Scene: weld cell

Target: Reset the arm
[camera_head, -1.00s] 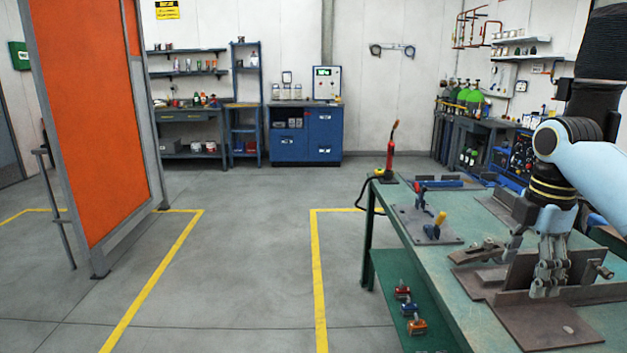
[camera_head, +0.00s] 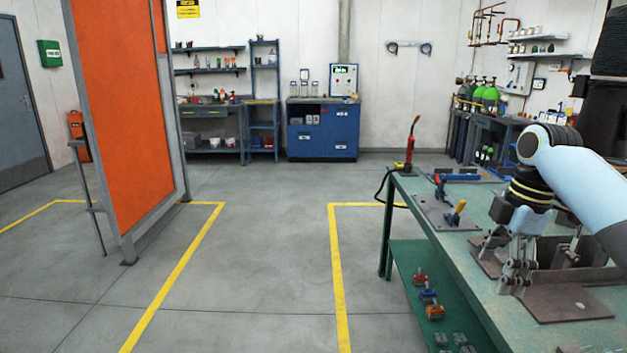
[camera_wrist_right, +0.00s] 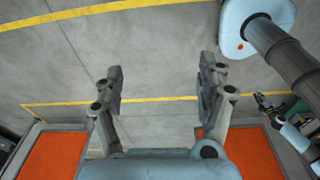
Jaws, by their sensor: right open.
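My right gripper (camera_head: 515,278) is in front of the left part of the steel fixture (camera_head: 565,303) on the green welding table (camera_head: 480,304) in the head view. Its fingers point down. In the right wrist view my right gripper (camera_wrist_right: 163,85) has its two fingers wide apart, with only grey floor and yellow lines between them. It holds nothing. My left gripper is outside the head view. A small dark and pale-blue arm end (camera_wrist_right: 275,112) at the right of the wrist view may be my left one; its jaws are too small to read.
A red torch (camera_head: 412,146) stands at the table's far left corner, near a plate with clamps (camera_head: 447,214). Small clamps (camera_head: 428,297) lie on the lower shelf. An orange screen (camera_head: 118,110) stands at left. The floor between is clear.

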